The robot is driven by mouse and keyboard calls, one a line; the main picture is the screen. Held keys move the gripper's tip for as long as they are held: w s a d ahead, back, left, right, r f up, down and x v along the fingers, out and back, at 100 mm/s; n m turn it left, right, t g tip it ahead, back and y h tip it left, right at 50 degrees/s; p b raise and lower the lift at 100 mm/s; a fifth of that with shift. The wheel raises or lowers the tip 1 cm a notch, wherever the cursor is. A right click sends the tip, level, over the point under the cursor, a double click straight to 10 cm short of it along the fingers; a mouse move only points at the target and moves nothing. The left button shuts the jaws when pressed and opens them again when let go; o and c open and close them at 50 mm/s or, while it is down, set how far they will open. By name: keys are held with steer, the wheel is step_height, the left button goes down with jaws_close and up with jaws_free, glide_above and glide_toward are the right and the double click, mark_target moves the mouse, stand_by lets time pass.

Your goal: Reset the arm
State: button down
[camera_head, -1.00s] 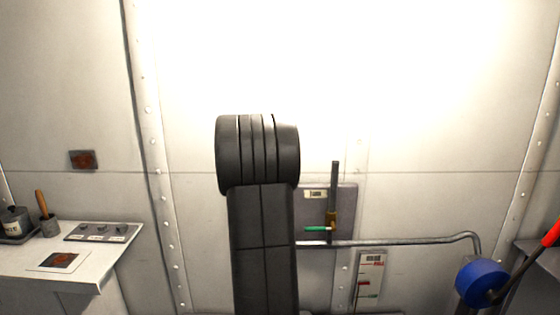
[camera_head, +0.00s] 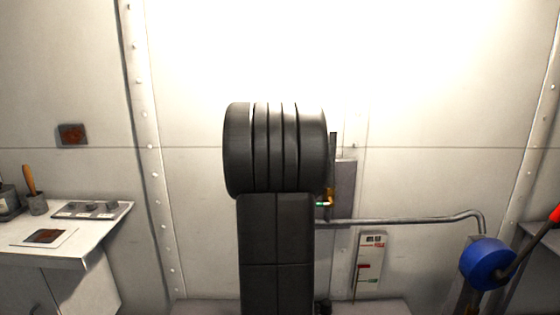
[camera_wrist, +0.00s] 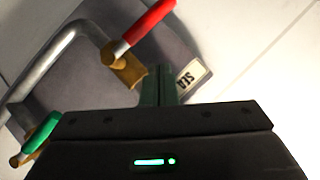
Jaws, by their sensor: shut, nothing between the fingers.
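My dark arm (camera_head: 276,240) stands upright in the middle of the head view, its thick ribbed joint on top. My gripper (camera_wrist: 162,84) shows in the wrist view, its two short fingers together and empty. Past the fingers is a grey wall panel with a red-handled lever (camera_wrist: 145,28) on a brass fitting and a "SEA" label (camera_wrist: 192,77). A green-handled lever (camera_wrist: 42,132) lies at the lower left. In the head view my gripper is hidden, and my arm covers much of the panel (camera_head: 345,175).
A bent pipe (camera_head: 420,220) runs right from the panel towards a blue round part (camera_head: 487,264). The upper wall is bare.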

steer(key=shift+d+r+m+t+y+b, duration=0.15)
steer(key=shift+d+m+t+y, duration=0.4)
steer(key=shift+d+m+y, duration=0.75)
steer(key=shift+d+f+m+t+y+b, duration=0.1)
steer(key=shift+d+m+t+y+b, duration=0.3)
steer(key=shift+d+m+y, duration=0.85)
steer(key=shift+a+t+h, duration=0.15)
steer(key=shift+t+h, duration=0.1)
steer(key=shift+h, duration=0.2)
